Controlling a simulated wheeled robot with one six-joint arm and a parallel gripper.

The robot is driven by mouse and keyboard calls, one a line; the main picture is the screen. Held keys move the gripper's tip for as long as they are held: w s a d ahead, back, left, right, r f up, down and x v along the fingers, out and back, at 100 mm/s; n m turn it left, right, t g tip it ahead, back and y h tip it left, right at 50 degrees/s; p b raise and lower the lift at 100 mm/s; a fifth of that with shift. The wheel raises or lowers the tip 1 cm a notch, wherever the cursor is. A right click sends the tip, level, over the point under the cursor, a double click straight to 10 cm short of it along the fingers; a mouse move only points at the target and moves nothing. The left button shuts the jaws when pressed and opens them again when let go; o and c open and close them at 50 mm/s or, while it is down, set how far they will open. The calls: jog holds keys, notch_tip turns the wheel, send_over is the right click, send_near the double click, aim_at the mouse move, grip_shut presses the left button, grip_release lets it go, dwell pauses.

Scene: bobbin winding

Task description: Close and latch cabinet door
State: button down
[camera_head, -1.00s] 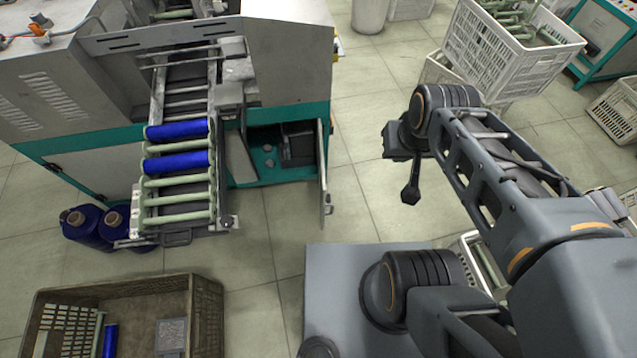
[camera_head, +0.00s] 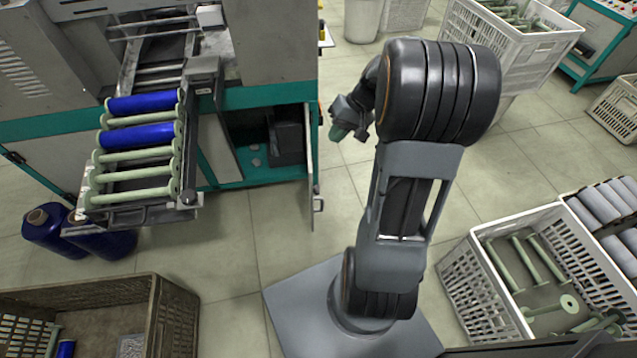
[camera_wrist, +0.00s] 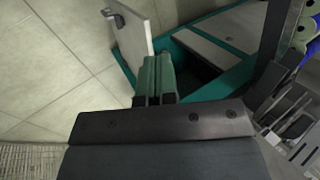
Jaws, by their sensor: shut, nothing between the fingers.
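The cabinet door (camera_head: 312,165) stands wide open on the right of the machine's lower cabinet (camera_head: 232,182) and shows nearly edge-on in the head view. Its small latch handle (camera_head: 318,203) is at the free end. The wrist view shows the pale door (camera_wrist: 133,28) at upper left, with the handle (camera_wrist: 114,16) on its outer edge. My gripper (camera_head: 340,130) is to the right of the door in the head view. In the wrist view its green fingers (camera_wrist: 157,72) are together and empty, overlapping the door's lower part. I cannot tell whether they touch it.
Roller rack (camera_head: 135,155) with blue and green bobbins juts out left of the cabinet opening. Blue spools (camera_head: 100,240) stand on the floor beneath. A brown crate (camera_head: 155,320) is at lower left; a white crate (camera_head: 470,290) is at right. Floor before the door is clear.

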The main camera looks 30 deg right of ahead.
jog(key=w+d+f+m+t+y+b, duration=0.1)
jog(key=w+d+f+t+y+b, duration=0.15)
jog(key=d+f+b, duration=0.6)
jog(key=b+x, duration=0.1)
jog(key=x, duration=1.4)
jog(key=shift+s+f, duration=0.2)
jog(key=shift+f, duration=0.45)
jog(key=shift+m, duration=0.3)
